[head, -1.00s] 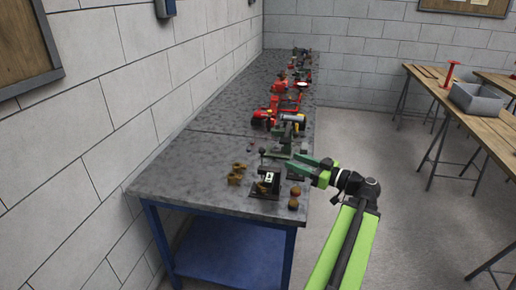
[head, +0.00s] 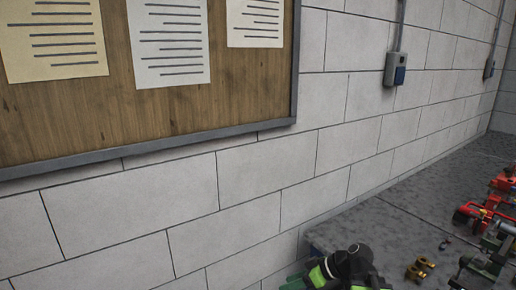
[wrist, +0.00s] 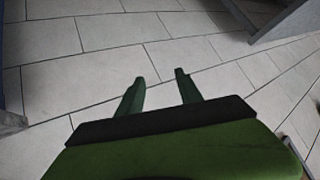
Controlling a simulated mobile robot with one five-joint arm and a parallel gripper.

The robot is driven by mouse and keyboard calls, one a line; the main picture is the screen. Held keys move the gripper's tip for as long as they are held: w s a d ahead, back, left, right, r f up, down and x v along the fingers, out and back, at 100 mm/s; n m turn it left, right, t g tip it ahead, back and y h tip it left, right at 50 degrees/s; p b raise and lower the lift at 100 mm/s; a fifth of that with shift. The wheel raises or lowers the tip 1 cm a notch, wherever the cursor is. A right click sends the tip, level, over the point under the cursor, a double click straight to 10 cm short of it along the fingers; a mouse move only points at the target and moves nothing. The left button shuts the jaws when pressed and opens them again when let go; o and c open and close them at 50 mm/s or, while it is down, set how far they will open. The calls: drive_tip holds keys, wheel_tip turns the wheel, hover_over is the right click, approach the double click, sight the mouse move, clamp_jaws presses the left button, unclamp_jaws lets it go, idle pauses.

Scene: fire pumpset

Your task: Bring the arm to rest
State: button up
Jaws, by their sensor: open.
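My gripper (wrist: 159,79) shows in the wrist view with its two green fingers spread apart. Nothing is between them, and behind them is a pale surface of large blocks. In the head view my arm's black and green end part (head: 345,268) is at the bottom edge, in front of the near end of the grey workbench (head: 400,215). A bit of dark green shows at its left; most of the arm is out of frame. I cannot tell how far the gripper is from the wall or bench.
Brass fittings (head: 420,268) stand on the bench close to the right of my arm. Red parts (head: 487,215) lie farther along. A notice board (head: 150,95) and a grey switch box (head: 395,70) are on the block wall (head: 230,225).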

drive_tip(key=s+a+f+m+g+h, duration=0.3)
drive_tip(key=s+a+f+h, duration=0.1)
drive_tip(key=f+h, duration=0.15)
drive_tip(key=d+f+m+h, duration=0.2)
drive_tip(key=d+m+h, duration=0.2)
drive_tip(key=d+m, duration=0.3)
drive_tip(key=shift+s+d+f, duration=0.15)
drive_tip(key=shift+d, duration=0.95)
